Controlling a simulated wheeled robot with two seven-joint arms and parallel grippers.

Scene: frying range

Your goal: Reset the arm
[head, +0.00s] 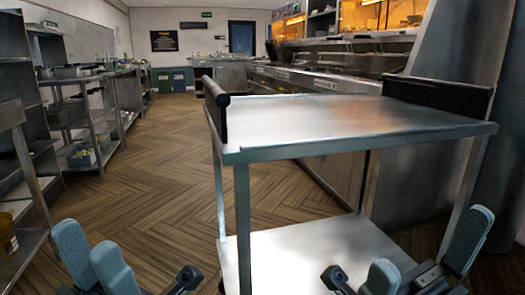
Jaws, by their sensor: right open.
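My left gripper (88,242) is at the bottom left, low in front of the wood floor. Its two blue-grey fingers stand close together, and I cannot tell if they are shut. No object shows between them. My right gripper (428,245) is at the bottom right, by the right side of the steel cart (320,125). Its fingers are wide apart and empty. Both arms are mostly out of view below the picture.
The cart stands right ahead, its top shelf bare and its lower shelf (310,250) bare where visible. Steel shelving (95,125) with containers lines the left wall. A counter (325,82) runs along the right. The wood floor (165,170) between is clear.

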